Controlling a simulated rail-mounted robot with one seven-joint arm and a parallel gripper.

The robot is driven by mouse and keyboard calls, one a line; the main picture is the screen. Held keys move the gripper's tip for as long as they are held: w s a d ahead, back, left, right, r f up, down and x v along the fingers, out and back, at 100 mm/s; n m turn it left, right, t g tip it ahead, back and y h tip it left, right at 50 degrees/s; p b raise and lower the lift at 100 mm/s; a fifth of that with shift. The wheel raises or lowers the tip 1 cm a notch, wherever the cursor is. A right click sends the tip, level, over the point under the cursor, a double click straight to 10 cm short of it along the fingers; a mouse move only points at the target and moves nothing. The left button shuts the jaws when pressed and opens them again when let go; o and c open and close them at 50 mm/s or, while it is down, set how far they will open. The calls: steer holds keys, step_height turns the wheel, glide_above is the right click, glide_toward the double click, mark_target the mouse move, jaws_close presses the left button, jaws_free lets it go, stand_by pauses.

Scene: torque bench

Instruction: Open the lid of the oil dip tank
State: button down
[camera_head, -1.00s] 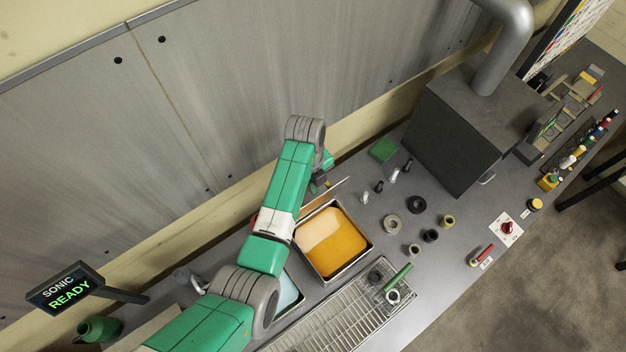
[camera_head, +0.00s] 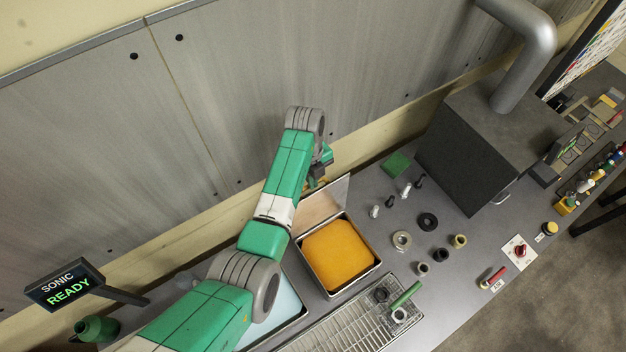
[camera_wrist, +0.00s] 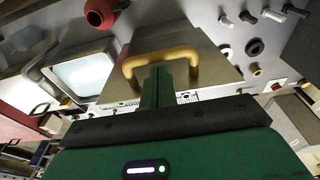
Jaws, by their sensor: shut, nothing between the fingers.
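The oil dip tank (camera_head: 377,265) is a square metal tank of orange oil on the bench. Its lid (camera_head: 322,203) stands raised at the tank's back edge, its inner face showing above the oil. In the wrist view the lid (camera_wrist: 207,66) is a grey plate with a yellow bar handle (camera_wrist: 187,51). My gripper (camera_wrist: 165,70) is shut and empty, its fingertips close to the handle and lid; I cannot tell whether they touch. In the head view the gripper (camera_head: 318,178) is behind the lid, its fingertips largely hidden.
A pale blue tank (camera_head: 288,303) stands left of the oil tank, partly behind my arm. A wire rack (camera_head: 340,325) lies in front. Several rings and small parts, including a dark ring (camera_head: 428,222), lie to the right, before a dark box (camera_head: 475,165). The wall runs close behind.

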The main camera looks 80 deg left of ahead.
steer(key=s+a+r+p, duration=0.1)
steer(key=a+r+p, duration=0.2)
steer(key=r, duration=0.6)
steer(key=shift+a+p, duration=0.3)
steer(key=shift+p, duration=0.25)
steer(key=w+d+r+n+t+y, duration=0.3)
steer(key=w+d+r+t, duration=0.15)
steer(key=w+r, duration=0.7)
steer(key=w+d+r+n+t+y, duration=0.3)
steer(key=w+d+r+y, duration=0.15)
steer(key=w+r, duration=0.7)
steer(key=w+d+r+n+t, duration=0.2)
steer(key=d+r+t, duration=0.1)
steer(key=d+r, duration=0.5)
steer(key=w+d+r+n+t, duration=0.1)
steer(key=w+d+r+t, duration=0.25)
steer(key=d+r, duration=0.45)
steer(key=s+d+r+n+t+h, duration=0.2)
steer(key=s+d+r+t, duration=0.3)
steer(key=d+r, duration=0.5)
steer(key=s+d+r+n+t+h, duration=0.3)
steer(key=s+d+r+t, duration=0.2)
steer(key=s+d+r, duration=0.5)
steer(key=shift+s+d+r+t, duration=0.2)
steer(key=shift+d+r+t, duration=0.15)
steer(key=shift+d, duration=0.9)
